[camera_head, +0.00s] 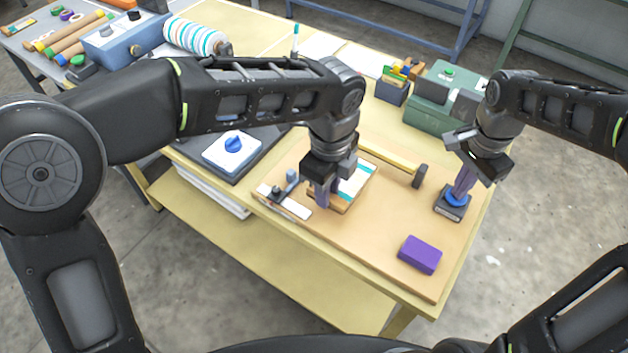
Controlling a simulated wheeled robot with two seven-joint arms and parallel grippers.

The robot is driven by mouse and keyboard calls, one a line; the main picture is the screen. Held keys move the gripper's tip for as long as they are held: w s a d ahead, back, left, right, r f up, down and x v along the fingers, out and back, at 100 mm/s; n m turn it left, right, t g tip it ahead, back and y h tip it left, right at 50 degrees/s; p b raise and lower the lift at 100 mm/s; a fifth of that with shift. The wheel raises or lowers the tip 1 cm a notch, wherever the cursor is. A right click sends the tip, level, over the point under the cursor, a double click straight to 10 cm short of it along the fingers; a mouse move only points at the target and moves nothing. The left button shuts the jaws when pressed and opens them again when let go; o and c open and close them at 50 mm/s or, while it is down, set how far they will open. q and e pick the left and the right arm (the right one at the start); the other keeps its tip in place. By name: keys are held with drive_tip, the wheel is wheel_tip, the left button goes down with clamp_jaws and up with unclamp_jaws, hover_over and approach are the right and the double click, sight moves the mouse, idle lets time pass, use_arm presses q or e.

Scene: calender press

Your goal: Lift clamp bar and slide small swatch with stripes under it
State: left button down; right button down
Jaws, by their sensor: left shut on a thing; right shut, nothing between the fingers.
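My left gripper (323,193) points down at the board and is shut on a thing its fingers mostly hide. It is at the near-left end of a small piece with white and teal stripes (357,180), the striped swatch by its look. A brown wooden edge (343,203) shows along this piece. I cannot tell which part the fingers hold. A yellow bar (390,159) lies behind the swatch, near a dark upright post (420,176); I cannot tell whether it is the clamp bar.
A purple block (420,254) lies on the tan board (365,245) at the front right. A small dark tool on a white strip (293,206) is left of my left gripper. A green box (437,105) and pen holder (392,90) stand behind. The board's front middle is clear.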

sight(345, 183)
use_arm(q)
drive_tip(key=shift+f, duration=0.15)
use_arm(e)
drive_tip(key=shift+s+a+f, duration=0.1)
drive_tip(key=shift+s+f, duration=0.1)
drive_tip(key=shift+f, duration=0.05)
use_arm(q)
drive_tip(key=shift+w+d+f, duration=0.25)
drive_tip(key=shift+w+f, duration=0.05)
drive_tip(key=shift+f, duration=0.45)
drive_tip(key=shift+w+d+f, duration=0.2)
drive_tip(key=shift+w+f, duration=0.15)
drive_tip(key=shift+f, duration=0.35)
drive_tip(key=shift+w+d+f, duration=0.25)
drive_tip(key=shift+w+f, duration=0.05)
drive_tip(key=shift+f, duration=0.45)
drive_tip(key=shift+w+d+f, duration=0.15)
drive_tip(key=shift+w+f, duration=0.05)
drive_tip(key=shift+w+d+f, duration=0.2)
drive_tip(key=shift+w+d, duration=0.15)
drive_tip(key=shift+w, duration=0.1)
drive_tip(key=shift+w+d, duration=0.9)
drive_tip(key=shift+w, duration=0.3)
drive_tip(key=c, duration=1.2)
unclamp_jaws()
